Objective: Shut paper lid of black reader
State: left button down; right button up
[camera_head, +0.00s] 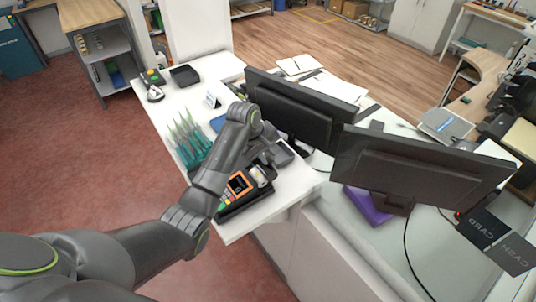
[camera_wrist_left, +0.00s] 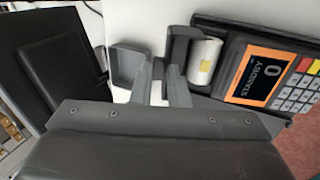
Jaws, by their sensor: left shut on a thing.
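The black reader (camera_head: 231,208) lies near the counter's front end, below my left arm in the head view. In the left wrist view the reader (camera_wrist_left: 270,72) shows an orange-framed screen reading STANDBY and a keypad. A white paper roll (camera_wrist_left: 204,60) lies exposed beside the screen; it also shows in the head view (camera_head: 260,176). The dark paper lid (camera_wrist_left: 181,42) stands up beside the roll, open. My left gripper (camera_wrist_left: 161,72) is at the lid, its fingers closed on it; the exact contact is partly hidden. My right gripper is not in view.
Two monitors (camera_head: 300,108) (camera_head: 420,165) stand right of the arm. Green pointed items (camera_head: 188,138) stand left of it. A black tray (camera_head: 184,76) lies at the counter's far end.

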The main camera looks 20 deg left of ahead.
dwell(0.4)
pick_arm(q)
jog(key=c, duration=1.5)
grip_release()
jog(key=shift+o, duration=0.2)
